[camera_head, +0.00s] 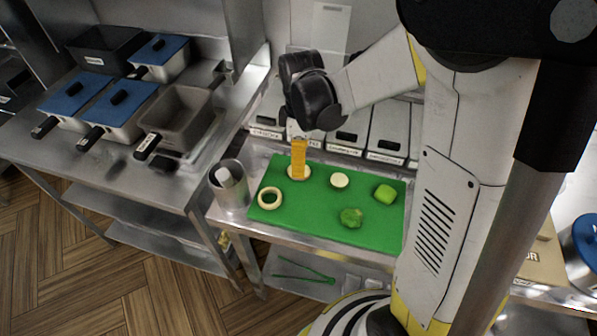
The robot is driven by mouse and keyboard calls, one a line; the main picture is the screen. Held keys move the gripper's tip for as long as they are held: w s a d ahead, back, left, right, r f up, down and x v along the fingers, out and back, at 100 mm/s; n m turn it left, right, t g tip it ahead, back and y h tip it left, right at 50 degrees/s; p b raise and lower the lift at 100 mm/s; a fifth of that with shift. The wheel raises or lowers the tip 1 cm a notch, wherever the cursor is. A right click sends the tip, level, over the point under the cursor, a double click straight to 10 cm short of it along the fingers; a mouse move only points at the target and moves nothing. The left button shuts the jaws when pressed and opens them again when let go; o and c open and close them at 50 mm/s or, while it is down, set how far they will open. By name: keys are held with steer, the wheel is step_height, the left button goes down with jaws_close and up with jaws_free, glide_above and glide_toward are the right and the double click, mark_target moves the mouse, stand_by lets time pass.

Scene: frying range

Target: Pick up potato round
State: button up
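A pale round slice (307,172), which looks like a potato round, lies at the back left of the green cutting board (375,233). A second pale round slice (340,180) lies to its right; I cannot tell for sure which of the two is potato. My gripper (298,175) points down with its orange fingers at the first slice and hides the slice's middle. From this side the fingers overlap into one shape, so I cannot see a gap between them or whether they touch the slice.
Lidded bins (346,144) line the back. Fryer pans (178,122) stand on the left counter.

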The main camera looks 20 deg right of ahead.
steer(key=f+b, duration=0.1)
steer(key=f, duration=0.1)
steer(key=f+b, duration=0.1)
steer(key=f, duration=0.2)
steer(key=shift+a, duration=0.2)
steer(key=shift+r, duration=0.1)
steer(key=c, duration=1)
steer(key=shift+r, duration=0.15)
steer(key=r, duration=0.1)
steer(key=r+p, duration=0.1)
steer(key=r, duration=0.1)
steer(key=r+p, duration=0.1)
steer(key=shift+d+r, duration=0.25)
steer(key=shift+r, duration=0.05)
steer(key=d+r+p, duration=0.1)
steer(key=d+r, duration=0.1)
steer(key=d, duration=0.1)
steer(key=s+d+r+p, duration=0.1)
steer(key=d+r, duration=0.1)
steer(key=d, duration=0.2)
steer(key=s+d+r+p, duration=0.1)
steer(key=d+r, duration=0.1)
steer(key=d, duration=0.2)
steer(key=shift+r, duration=0.1)
